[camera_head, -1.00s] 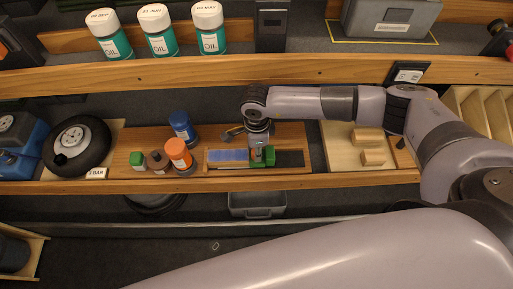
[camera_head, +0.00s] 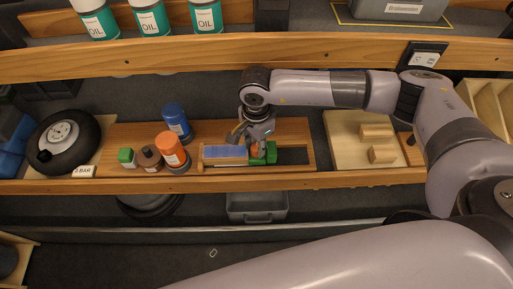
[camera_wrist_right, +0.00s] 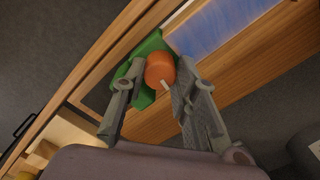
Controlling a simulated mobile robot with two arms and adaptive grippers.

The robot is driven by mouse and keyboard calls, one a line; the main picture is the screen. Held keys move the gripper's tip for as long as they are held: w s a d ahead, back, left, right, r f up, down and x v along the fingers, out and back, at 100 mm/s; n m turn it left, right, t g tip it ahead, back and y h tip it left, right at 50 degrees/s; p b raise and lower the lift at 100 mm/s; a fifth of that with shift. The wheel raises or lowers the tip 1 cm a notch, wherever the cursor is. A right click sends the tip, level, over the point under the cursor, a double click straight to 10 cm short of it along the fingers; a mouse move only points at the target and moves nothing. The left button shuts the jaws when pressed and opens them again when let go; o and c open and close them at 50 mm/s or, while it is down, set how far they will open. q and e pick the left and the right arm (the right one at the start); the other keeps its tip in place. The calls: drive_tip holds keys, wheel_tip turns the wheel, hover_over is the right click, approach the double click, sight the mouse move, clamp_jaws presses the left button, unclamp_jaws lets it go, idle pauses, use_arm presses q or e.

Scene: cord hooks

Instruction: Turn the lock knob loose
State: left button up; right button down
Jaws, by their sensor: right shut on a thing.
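The lock knob is an orange round knob (camera_wrist_right: 160,68) with a white pointer mark, seen in the right wrist view. It sits on a green block (camera_wrist_right: 146,92), which also shows in the head view (camera_head: 270,156). My right gripper (camera_wrist_right: 163,76) has one finger on each side of the knob and is shut on it. In the head view my right gripper (camera_head: 259,148) points down at the green block and hides the knob. A blue strip (camera_head: 225,152) lies left of the block in the same wooden fixture. My left gripper is not in view.
An orange-capped bottle (camera_head: 171,148) and a blue one (camera_head: 176,118) stand left of the fixture. A wooden board with small blocks (camera_head: 344,151) lies to the right. A grey bin (camera_head: 257,206) is below the shelf's front edge. A wooden shelf rail (camera_head: 180,59) runs above.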

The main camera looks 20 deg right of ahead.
sight(256, 147)
drive_tip(key=shift+n+b, duration=0.3)
drive_tip(key=c, duration=1.3)
unclamp_jaws()
drive_tip(key=shift+r, duration=0.15)
drive_tip(key=shift+r, duration=3.9)
drive_tip(key=shift+a+f, duration=0.1)
